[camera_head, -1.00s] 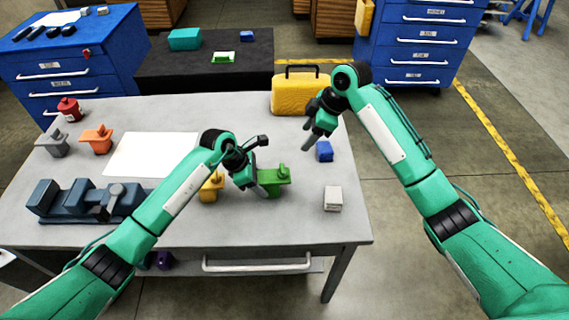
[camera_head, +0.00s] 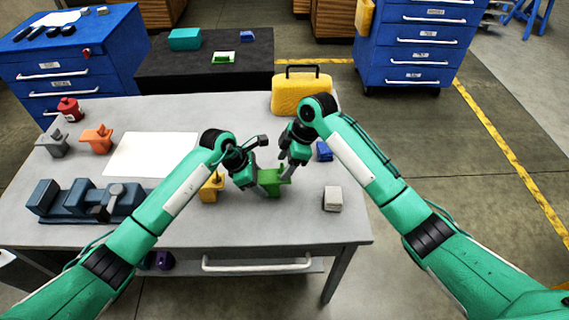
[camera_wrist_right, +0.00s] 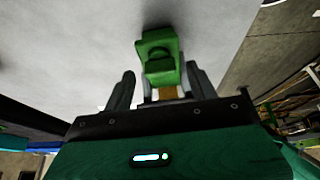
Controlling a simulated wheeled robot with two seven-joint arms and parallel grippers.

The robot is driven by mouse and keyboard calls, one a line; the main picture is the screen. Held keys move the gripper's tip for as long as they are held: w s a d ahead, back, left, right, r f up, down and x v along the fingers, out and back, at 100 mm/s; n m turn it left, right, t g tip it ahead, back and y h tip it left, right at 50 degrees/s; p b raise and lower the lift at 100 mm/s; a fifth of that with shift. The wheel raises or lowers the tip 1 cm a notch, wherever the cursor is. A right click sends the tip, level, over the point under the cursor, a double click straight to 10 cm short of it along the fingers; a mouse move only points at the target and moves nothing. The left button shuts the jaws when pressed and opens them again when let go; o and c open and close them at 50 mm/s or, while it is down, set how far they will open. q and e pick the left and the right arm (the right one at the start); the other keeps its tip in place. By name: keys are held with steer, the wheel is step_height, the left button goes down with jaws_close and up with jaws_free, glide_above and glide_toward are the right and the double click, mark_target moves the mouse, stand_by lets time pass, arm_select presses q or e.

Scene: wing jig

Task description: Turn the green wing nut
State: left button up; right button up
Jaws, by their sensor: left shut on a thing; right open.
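The green jig with its green wing nut (camera_head: 272,178) stands on the grey workbench (camera_head: 300,222), right of centre. My left gripper (camera_head: 257,189) is shut on the green jig's left side; its fingers partly hide the jig. My right gripper (camera_head: 286,172) is at the jig's upper right. In the right wrist view the green piece (camera_wrist_right: 160,66) lies between the open fingers of the right gripper (camera_wrist_right: 161,78), with a gap on each side. I cannot tell how far the wing nut is turned.
A yellow jig (camera_head: 211,188) stands just left of the green one. A blue block (camera_head: 324,151) and a white box (camera_head: 333,199) lie to the right. A yellow case (camera_head: 301,94) stands behind. A dark blue vise (camera_head: 88,200), orange jig (camera_head: 97,139) and white sheet (camera_head: 150,154) are left.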

steer(key=shift+a+f, duration=0.2)
steer(key=shift+f, duration=0.15)
steer(key=c, duration=1)
